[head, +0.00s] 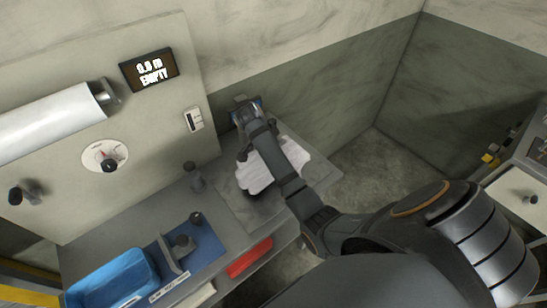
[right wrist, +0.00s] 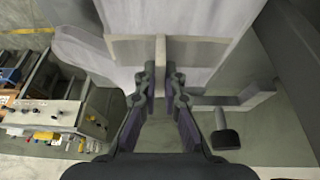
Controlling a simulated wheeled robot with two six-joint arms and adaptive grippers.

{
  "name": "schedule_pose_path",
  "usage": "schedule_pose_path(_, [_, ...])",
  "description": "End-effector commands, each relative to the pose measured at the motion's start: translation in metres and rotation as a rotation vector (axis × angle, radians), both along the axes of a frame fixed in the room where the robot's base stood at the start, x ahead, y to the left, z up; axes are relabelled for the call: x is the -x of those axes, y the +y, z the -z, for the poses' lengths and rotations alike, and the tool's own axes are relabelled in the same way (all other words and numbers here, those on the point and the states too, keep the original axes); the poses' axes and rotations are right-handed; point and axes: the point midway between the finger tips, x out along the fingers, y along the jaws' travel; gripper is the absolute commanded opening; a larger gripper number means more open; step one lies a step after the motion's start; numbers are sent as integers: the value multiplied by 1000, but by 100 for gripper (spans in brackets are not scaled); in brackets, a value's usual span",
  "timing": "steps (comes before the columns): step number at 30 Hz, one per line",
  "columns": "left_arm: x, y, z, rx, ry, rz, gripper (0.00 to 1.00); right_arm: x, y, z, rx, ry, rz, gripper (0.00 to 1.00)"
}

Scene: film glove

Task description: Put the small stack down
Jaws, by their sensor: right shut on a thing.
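My right gripper (head: 246,116) is over the far end of the grey counter, by the back wall. In the right wrist view the right gripper (right wrist: 161,82) is shut on a thin pale upright piece (right wrist: 160,52). Tan panels show on both sides of this piece. I cannot tell whether it is the small stack, as the fingers and arm hide most of it in the head view. A white, uneven-edged item (head: 258,176) lies on the grey counter (head: 228,205), partly behind my right arm. My left gripper is not in view.
A blue bin (head: 112,278) and a blue mat (head: 207,246) with dark fittings are at the front left. A dark post (head: 193,176) stands near the wall. A red item (head: 249,257) is at the front.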

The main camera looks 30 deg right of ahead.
Motion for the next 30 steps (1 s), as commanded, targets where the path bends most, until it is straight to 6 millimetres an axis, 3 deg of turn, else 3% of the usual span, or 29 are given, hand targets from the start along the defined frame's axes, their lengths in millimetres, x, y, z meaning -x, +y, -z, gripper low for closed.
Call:
schedule_pose_path(6, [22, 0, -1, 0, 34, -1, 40, -7, 1, 2, -1, 2, 1, 0])
schedule_pose_path(9, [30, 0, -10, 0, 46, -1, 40, -5, 1, 15, -1, 6, -1, 0])
schedule_pose_path(14, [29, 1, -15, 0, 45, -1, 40, -6, 1, 34, -1, 1, 0, 0])
schedule_pose_path(22, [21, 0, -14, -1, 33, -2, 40, -6, 1, 37, -1, 0, 0, 0])
schedule_pose_path(23, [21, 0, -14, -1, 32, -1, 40, -6, 1, 37, -1, 0, 0, 10])
schedule_pose_path(27, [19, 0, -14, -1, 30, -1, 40, -6, 1, 37, -1, 0, 0, 29])
schedule_pose_path(30, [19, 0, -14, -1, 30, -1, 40, -6, 1, 37, -1, 0, 0, 30])
